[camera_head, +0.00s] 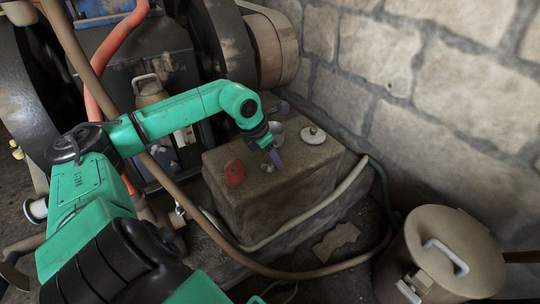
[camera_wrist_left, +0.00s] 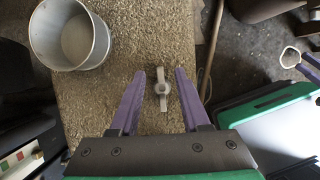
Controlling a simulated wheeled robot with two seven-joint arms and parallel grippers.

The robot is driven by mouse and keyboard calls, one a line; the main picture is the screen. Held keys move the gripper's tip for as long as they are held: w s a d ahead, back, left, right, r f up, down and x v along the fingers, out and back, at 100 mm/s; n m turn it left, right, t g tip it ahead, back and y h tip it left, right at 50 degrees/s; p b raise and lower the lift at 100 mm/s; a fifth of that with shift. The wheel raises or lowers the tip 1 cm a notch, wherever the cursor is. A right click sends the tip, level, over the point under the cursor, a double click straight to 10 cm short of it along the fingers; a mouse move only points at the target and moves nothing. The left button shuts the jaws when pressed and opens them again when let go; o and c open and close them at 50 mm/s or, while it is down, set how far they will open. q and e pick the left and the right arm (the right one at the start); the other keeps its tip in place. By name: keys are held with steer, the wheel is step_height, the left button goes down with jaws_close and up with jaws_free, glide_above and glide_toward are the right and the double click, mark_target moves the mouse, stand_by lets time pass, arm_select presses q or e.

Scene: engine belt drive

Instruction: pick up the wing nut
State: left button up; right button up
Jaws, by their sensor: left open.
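A small grey metal wing nut (camera_head: 267,168) lies on top of the rough stone block (camera_head: 300,185). In the left wrist view the wing nut (camera_wrist_left: 162,89) shows between the two purple fingers, its wings running roughly lengthwise along them. My left gripper (camera_head: 274,157) is open over the block, with a finger on each side of the nut (camera_wrist_left: 160,76). I see a gap between the nut and each finger in that view; the fingers' height above the block is hard to tell.
A lidded can (camera_head: 452,245) stands at lower right.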

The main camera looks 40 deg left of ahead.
arm_select(q)
steer(key=shift+w+f, duration=0.1)
steer(key=shift+f, duration=0.05)
steer(key=shift+c, duration=0.3)
steer(key=shift+d, duration=0.1)
jaws_close()
arm_select(e)
steer(key=shift+r, duration=0.1)
arm_select(q)
step_height(320, 180, up, 15)
steer(key=p, duration=0.8)
step_height(320, 180, up, 5)
steer(key=p, duration=0.2)
glide_above(273, 165)
steer(key=shift+w, duration=0.2)
arm_select(e)
steer(key=d+r+n+g+h, duration=0.1)
steer(key=d+r+g+h, duration=0.1)
steer(key=d+r+g, duration=0.3)
step_height(273, 165, up, 4)
steer(key=shift+d+r+n, duration=0.15)
steer(key=shift+r+n, duration=0.1)
steer(key=shift+n, duration=0.05)
steer(key=shift+s, duration=0.1)
